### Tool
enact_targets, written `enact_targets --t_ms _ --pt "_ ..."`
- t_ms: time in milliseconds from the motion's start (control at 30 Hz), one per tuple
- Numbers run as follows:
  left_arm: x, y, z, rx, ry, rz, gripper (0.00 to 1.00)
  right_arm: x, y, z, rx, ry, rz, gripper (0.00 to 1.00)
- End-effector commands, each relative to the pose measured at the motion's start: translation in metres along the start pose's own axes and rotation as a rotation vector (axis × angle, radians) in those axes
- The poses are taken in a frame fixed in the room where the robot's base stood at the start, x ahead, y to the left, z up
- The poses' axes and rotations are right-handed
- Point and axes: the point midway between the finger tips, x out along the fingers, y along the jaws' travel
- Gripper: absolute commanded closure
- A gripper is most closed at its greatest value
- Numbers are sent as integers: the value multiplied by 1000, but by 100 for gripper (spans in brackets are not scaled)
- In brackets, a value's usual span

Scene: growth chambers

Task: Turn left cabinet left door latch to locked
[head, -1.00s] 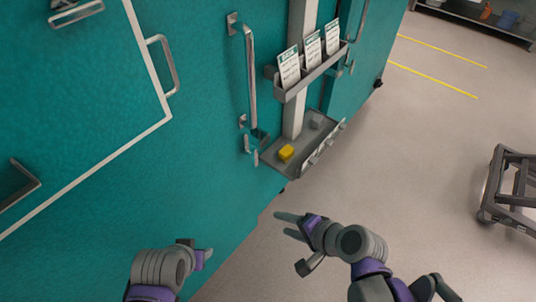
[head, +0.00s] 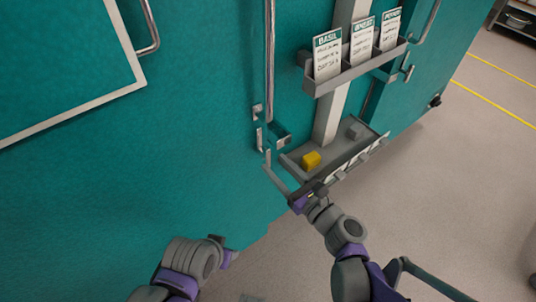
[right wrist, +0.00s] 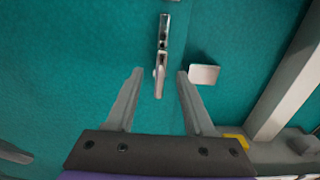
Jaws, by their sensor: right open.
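The door latch (head: 260,139) is a small metal piece on the teal cabinet front, just below the long vertical door handle (head: 270,62). In the right wrist view the latch (right wrist: 162,45) hangs roughly vertical, its lower end between and just beyond the fingertips. My right gripper (head: 279,177) is open and empty, close below the latch; its fingers (right wrist: 158,76) stand on either side of the latch's lower end. I see no clear contact. My left gripper (head: 225,255) is low in front of the teal front, seen partly; its jaws are not clear.
A metal plate (right wrist: 204,74) sits right of the latch. A grey tray (head: 292,162) with a yellow block (head: 311,160) and a grey block (head: 355,131) juts out at right. Above it a rack (head: 320,88) holds label cards. Open floor lies right.

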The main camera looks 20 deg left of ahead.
Motion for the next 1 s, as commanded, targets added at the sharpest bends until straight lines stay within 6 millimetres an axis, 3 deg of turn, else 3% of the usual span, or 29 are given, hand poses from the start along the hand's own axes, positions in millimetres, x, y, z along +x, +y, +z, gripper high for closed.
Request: enact_targets --t_ms 100,300,667,967,1000 --pt "3 0 1 0 -1 0 50 23 0 -1 0 0 2 47" --pt "6 0 2 0 -2 0 50 45 0 -1 -2 1 0 47" --pt "6 0 2 0 -2 0 50 50 0 0 -3 1 -1 47" --pt "6 0 2 0 -2 0 50 50 0 0 -3 1 -1 99" --pt "6 0 2 0 -2 0 50 50 0 0 -3 1 -1 100"
